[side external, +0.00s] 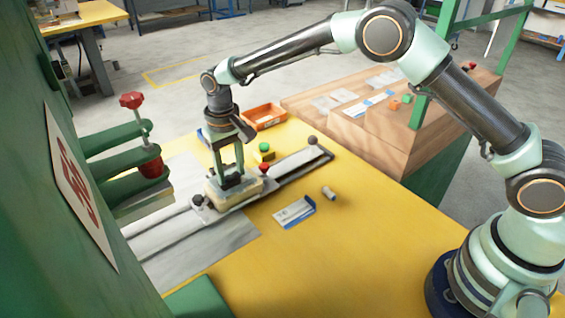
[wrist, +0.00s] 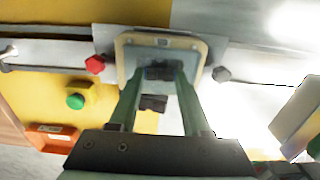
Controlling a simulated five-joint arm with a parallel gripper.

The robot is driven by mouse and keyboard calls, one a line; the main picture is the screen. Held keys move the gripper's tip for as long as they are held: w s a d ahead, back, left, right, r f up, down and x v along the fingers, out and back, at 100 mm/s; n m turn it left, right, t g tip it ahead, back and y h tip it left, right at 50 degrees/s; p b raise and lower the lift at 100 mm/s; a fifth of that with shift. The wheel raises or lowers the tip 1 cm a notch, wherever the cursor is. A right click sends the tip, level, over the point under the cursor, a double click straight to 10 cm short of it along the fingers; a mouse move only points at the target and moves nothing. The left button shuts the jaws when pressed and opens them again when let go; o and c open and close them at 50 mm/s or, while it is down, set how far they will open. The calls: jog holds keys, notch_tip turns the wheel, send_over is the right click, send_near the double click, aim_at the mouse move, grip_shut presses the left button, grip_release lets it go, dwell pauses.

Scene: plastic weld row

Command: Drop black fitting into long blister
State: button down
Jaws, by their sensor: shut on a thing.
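My gripper (side external: 232,178) points down over a cream-rimmed blister (side external: 218,201) that sits in the fixture on the metal rail. The blister also shows in the wrist view (wrist: 202,49), with its rim around the fingertips. My gripper (wrist: 160,72) is shut on a small black fitting (wrist: 158,70) held between its fingertips. The fitting is at or just above the blister's cavity; I cannot tell whether it touches the bottom. A second dark piece (wrist: 152,103) shows between the fingers, and I cannot tell what it is.
A red knob (side external: 264,168) and a black knob (side external: 197,200) flank the blister. A yellow box with a green button (side external: 264,148) and an orange bin (side external: 264,117) stand behind. A green press with a red-handled clamp (side external: 151,165) is at left. A blue-white card (side external: 295,212) lies in front.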

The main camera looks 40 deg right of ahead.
jog(key=shift+f, duration=0.15)
dwell(0.4)
jog(key=shift+c, duration=1.4)
grip_release()
jog(key=c, duration=0.4)
jog(key=shift+r, duration=3.5)
